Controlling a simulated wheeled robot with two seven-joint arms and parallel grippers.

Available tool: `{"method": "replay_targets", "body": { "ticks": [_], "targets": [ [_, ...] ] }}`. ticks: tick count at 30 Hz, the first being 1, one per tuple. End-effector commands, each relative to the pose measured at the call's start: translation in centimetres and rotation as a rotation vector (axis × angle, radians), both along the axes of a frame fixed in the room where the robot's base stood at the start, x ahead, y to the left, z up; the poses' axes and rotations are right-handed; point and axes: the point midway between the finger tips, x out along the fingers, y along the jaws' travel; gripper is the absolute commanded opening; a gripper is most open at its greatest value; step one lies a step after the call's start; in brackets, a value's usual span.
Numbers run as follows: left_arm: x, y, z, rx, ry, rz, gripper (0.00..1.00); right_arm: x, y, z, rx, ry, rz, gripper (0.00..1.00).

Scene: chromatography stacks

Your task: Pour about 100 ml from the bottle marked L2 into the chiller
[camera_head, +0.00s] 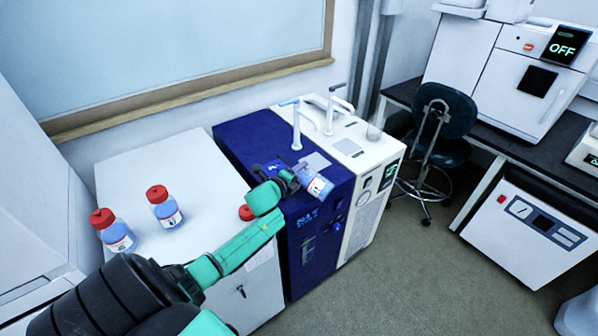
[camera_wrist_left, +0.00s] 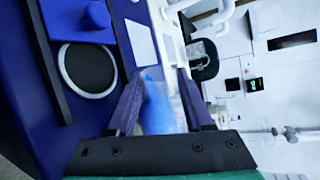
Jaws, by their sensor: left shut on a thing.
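My left gripper (camera_head: 288,178) is shut on a clear bottle of blue liquid (camera_head: 316,185) with a white label. It holds the bottle tilted above the blue chiller (camera_head: 243,138); the label marking is too small to read. In the left wrist view the bottle (camera_wrist_left: 158,108) sits between the two fingers (camera_wrist_left: 160,100). A round dark opening with a white rim (camera_wrist_left: 113,72) shows on the blue top there, to the left of the bottle and apart from it. I cannot make out any liquid running out. My right gripper is not in view.
Two red-capped bottles (camera_head: 119,236) (camera_head: 167,213) stand on the white cabinet (camera_head: 140,170). A red cap (camera_head: 246,213) shows beside my arm, the rest hidden. A cream unit (camera_head: 370,170) with taps and a glass flask (camera_head: 375,130) adjoins the chiller. A chair (camera_head: 445,120) stands right.

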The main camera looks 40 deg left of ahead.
Motion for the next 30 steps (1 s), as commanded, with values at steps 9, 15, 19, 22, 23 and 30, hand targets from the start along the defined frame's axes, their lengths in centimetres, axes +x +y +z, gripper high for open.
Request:
{"method": "replay_targets", "body": {
  "ticks": [9, 15, 19, 22, 23, 30],
  "targets": [
    [0.1, 0.1, -0.3, -0.05, -0.005, -0.002, 0.0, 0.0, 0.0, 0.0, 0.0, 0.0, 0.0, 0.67],
    [0.1, 0.4, -1.0, -0.12, -0.008, -0.003, 0.0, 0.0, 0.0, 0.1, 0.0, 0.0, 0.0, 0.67],
    [0.0, 0.5, -1.3, -0.147, -0.008, -0.001, 0.0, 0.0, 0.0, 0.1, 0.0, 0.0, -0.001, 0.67],
    [0.0, 0.4, -1.3, -0.146, -0.008, -0.002, 0.0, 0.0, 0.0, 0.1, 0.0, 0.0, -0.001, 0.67],
    [0.0, 0.4, -1.3, -0.146, -0.008, -0.002, 0.0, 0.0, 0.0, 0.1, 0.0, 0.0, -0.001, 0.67],
    [0.0, 0.4, -1.3, -0.146, -0.008, -0.001, 0.0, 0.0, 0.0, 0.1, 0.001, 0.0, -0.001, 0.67]
  ]
}}
